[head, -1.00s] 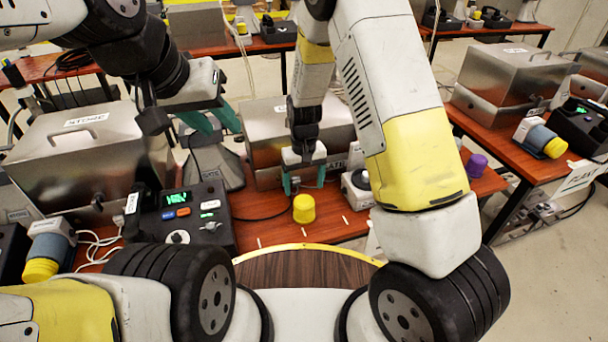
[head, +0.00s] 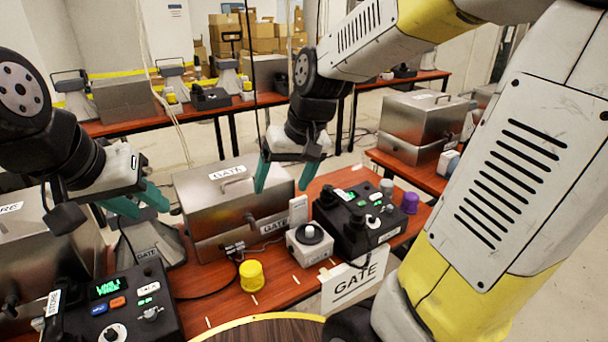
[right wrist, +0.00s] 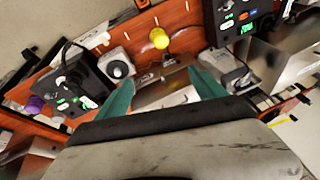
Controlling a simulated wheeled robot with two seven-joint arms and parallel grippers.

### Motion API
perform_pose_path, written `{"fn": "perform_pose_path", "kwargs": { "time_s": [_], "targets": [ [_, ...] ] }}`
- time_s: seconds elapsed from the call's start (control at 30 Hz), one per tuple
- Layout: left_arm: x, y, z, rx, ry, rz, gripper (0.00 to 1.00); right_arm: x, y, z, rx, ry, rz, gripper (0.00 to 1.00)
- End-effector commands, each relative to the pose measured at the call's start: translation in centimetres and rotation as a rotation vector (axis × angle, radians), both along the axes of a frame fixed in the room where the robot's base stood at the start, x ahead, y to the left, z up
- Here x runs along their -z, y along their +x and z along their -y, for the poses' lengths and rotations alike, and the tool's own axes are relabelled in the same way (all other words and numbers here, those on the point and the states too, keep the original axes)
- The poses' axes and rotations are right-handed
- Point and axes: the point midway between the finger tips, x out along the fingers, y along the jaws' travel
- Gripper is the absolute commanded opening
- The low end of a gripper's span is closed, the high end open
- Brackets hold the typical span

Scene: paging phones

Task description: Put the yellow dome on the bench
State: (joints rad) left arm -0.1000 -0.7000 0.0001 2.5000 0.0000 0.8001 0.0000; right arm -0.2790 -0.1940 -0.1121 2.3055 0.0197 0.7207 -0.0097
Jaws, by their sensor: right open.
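The yellow dome (head: 251,275) stands upright on the red-brown bench (head: 285,288), near its front edge, left of a small white unit with a round dark top. It also shows near the top of the right wrist view (right wrist: 158,38). My right gripper (head: 285,180) is open and empty, in the air above the steel box marked GATE, above and behind the dome. Its green fingers (right wrist: 160,88) show with nothing between them in the right wrist view. My left gripper (head: 138,203) looks open and empty, further left, near the grey horn-shaped stand.
A steel GATE box (head: 230,200), the white unit (head: 309,242) and a black console (head: 357,220) stand around the dome. A purple dome (head: 410,203) is at the right end. Another console (head: 122,305) is at left. A GATE sign (head: 355,284) hangs at the front.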

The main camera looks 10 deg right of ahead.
Motion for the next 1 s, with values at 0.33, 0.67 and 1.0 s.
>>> {"fn": "perform_pose_path", "kwargs": {
  "time_s": [0.33, 0.67, 1.0],
  "targets": [
    [0.0, 0.0, 0.0, 0.000, 0.000, 0.000, 0.36, -5.1, -8.7, 4.2, 0.094, 0.004, 0.193, 0.80],
    [0.0, 0.0, 0.0, 0.000, 0.000, 0.000, 0.36, -5.3, -10.1, 4.7, 0.110, -0.005, 0.221, 0.80],
    [0.0, 0.0, 0.0, 0.000, 0.000, 0.000, 0.36, -5.4, -10.1, 4.7, 0.108, -0.005, 0.221, 0.80]
  ]
}}
